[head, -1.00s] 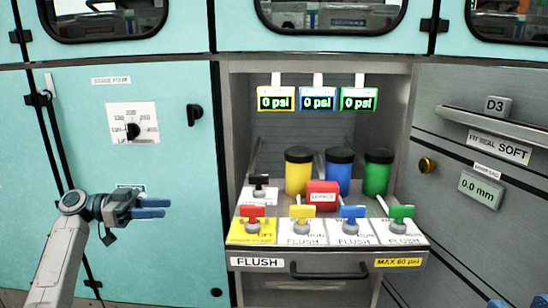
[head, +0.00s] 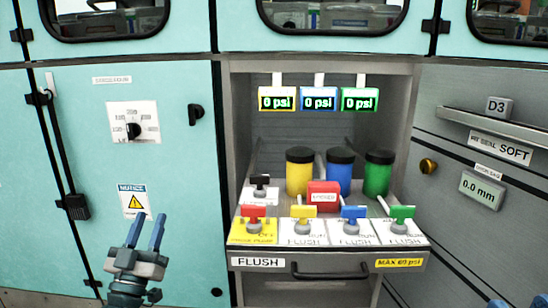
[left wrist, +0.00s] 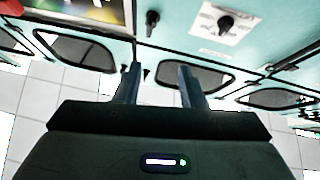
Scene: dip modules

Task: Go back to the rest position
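My left gripper (head: 151,233) stands low at the left in the head view, in front of the teal door. Its two blue fingers point up and are apart, with nothing between them. The left wrist view shows the same open, empty fingers (left wrist: 157,84), with the teal wall and its windows behind, appearing upside down.
A pulled-out drawer (head: 330,260) holds a row of coloured valves, with yellow (head: 299,173), blue (head: 338,173) and green (head: 377,174) canisters behind. A dial plate (head: 134,122) and a notice sign (head: 133,200) are on the teal door. A grey panel with a bar handle stands at the right.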

